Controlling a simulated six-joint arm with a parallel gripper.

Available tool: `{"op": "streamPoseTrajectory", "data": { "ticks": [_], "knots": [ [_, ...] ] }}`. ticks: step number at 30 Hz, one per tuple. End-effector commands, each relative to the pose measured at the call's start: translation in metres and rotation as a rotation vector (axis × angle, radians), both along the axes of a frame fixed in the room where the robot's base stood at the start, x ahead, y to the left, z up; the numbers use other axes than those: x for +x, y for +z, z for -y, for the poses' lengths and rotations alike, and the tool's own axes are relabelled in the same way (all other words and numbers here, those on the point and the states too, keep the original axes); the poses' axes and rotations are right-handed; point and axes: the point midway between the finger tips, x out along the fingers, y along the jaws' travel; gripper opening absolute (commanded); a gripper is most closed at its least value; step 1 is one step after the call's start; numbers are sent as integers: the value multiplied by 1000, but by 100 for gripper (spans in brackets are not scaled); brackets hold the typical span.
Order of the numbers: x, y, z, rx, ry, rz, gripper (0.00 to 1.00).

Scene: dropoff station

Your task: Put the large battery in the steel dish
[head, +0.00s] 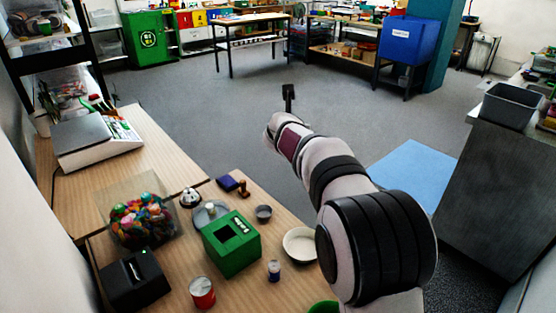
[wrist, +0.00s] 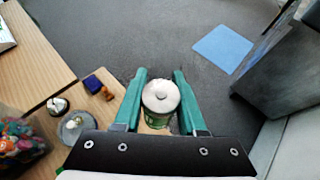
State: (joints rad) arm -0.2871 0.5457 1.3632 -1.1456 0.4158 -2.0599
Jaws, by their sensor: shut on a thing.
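The large battery (wrist: 161,97), a cylinder with a pale metal top, a small nub and a green side, is between the two green fingers of my gripper (wrist: 160,88) in the wrist view. My gripper is shut on it. In the head view my gripper (head: 288,92) is a small dark shape at the arm's far end, high and beyond the table; the battery cannot be made out there.
Open floor lies beyond the table.

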Motion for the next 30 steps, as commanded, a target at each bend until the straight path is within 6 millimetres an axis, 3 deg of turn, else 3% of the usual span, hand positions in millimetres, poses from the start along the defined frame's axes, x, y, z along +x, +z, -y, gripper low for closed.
{"op": "streamPoseTrajectory", "data": {
  "ticks": [3,6,9,11,18,30],
  "knots": [
    [44,-62,-31,-3,68,-7,0],
    [70,-120,-57,-4,131,-6,0],
    [81,-176,-77,-5,192,-6,0],
    [83,-202,-86,-6,221,-5,0],
    [82,-240,-97,-2,258,-2,0],
    [82,-319,-98,0,259,-2,0]
  ]
}}
